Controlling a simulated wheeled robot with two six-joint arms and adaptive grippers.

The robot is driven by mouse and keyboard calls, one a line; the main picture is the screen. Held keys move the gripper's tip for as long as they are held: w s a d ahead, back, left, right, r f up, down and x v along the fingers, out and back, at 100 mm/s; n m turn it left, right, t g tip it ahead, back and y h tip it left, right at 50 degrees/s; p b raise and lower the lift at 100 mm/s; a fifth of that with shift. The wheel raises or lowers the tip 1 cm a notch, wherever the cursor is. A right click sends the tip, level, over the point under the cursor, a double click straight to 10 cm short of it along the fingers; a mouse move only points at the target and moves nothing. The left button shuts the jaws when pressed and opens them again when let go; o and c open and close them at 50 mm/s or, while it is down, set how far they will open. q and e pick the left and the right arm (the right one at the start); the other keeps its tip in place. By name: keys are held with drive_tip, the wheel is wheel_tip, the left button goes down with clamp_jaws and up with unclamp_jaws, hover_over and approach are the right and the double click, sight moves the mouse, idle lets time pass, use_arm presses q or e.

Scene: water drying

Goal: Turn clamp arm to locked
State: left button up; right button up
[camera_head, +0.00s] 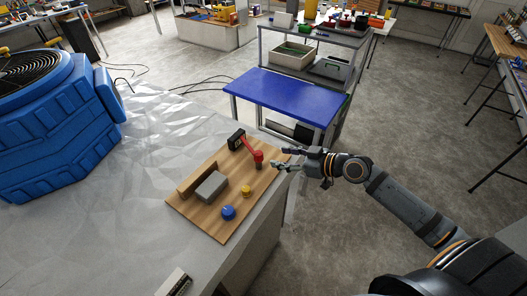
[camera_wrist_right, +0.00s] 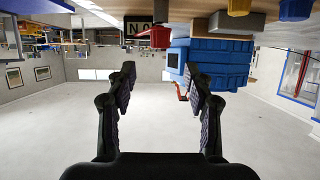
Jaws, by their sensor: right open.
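The red clamp arm (camera_head: 250,147) runs from a black block (camera_head: 237,139) to a thick red end at the right edge of the wooden board (camera_head: 208,225). In the right wrist view, which is upside down, the red end (camera_wrist_right: 155,37) shows at the top, beside a black plate with white letters (camera_wrist_right: 138,22). My right gripper (camera_head: 281,159) is open and empty, just right of the red end. Its fingers point left toward it; I cannot tell if they touch. The open fingers also show in the wrist view (camera_wrist_right: 160,80). My left gripper is not in view.
The board also carries a grey block (camera_head: 211,187), a yellow knob (camera_head: 246,191) and a blue knob (camera_head: 228,212). A big blue blower (camera_head: 60,140) stands on the grey table (camera_head: 120,235) at left. A blue-topped bench (camera_head: 287,97) stands behind.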

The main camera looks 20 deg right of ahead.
sight(260, 154)
drive_tip(key=p+x, duration=0.1)
drive_tip(key=x, duration=0.5)
drive_tip(key=shift+w+a+r, duration=0.1)
drive_tip(key=shift+r, duration=0.05)
drive_tip(key=p+x, duration=0.1)
drive_tip(key=x, duration=0.2)
drive_tip(key=shift+w+a+f, duration=0.1)
drive_tip(key=shift+w+f, duration=0.05)
drive_tip(key=shift+f, duration=0.1)
drive_tip(key=shift+w+a+f, duration=0.25)
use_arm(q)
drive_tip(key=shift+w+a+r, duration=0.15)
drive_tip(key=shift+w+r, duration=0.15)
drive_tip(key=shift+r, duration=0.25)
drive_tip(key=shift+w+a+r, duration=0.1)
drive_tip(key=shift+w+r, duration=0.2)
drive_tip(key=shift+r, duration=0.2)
use_arm(e)
clamp_jaws()
